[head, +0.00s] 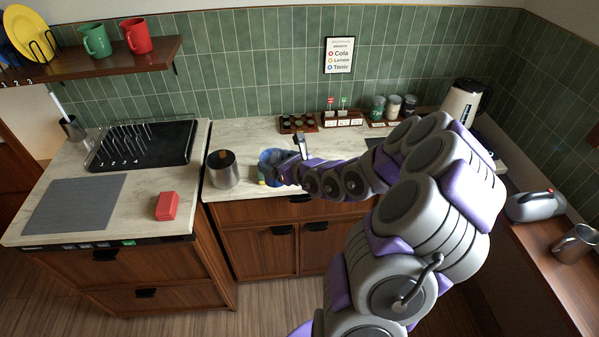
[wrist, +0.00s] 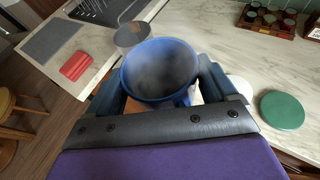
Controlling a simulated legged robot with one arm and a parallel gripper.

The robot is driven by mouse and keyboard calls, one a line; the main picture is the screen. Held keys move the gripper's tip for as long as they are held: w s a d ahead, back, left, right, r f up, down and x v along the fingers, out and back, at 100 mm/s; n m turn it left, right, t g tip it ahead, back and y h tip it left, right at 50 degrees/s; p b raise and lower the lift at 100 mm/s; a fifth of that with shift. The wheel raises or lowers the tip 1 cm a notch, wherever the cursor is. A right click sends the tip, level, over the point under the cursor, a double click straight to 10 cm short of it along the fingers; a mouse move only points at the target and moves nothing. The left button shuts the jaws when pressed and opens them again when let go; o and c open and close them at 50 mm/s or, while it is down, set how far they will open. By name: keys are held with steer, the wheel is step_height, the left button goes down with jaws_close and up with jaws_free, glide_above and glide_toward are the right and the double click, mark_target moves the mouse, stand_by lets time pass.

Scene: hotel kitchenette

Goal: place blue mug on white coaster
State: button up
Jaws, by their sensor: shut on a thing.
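The blue mug (wrist: 160,72) is between the two fingers of my gripper (wrist: 160,84), which is shut on it. A green coaster (wrist: 282,109) lies to the right of that. In the head view the blue mug (head: 268,158) is at the counter's front part, partly covered by my gripper (head: 285,173). I cannot tell whether the mug touches the counter. The white coaster is not distinguishable there.
A steel canister (head: 223,172) stands left of the mug.

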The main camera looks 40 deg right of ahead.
steer(key=s+d+f+m+h, duration=0.3)
steer(key=s+d+f, duration=0.2)
steer(key=s+d, duration=0.6)
steer(key=shift+d+r+b+x, duration=0.2)
steer(key=shift+b+x, duration=0.3)
steer(key=shift+x, duration=2.5)
steer(key=shift+d+r+b+x, duration=0.15)
steer(key=shift+b+x, duration=0.4)
steer(key=shift+x, duration=2.45)
steer(key=shift+d+r+b+x, duration=0.1)
steer(key=shift+r+b+x, duration=0.3)
steer(key=shift+x, duration=2.55)
steer(key=shift+w, duration=0.15)
steer(key=o, duration=1.8)
steer(key=shift+a+f, duration=0.1)
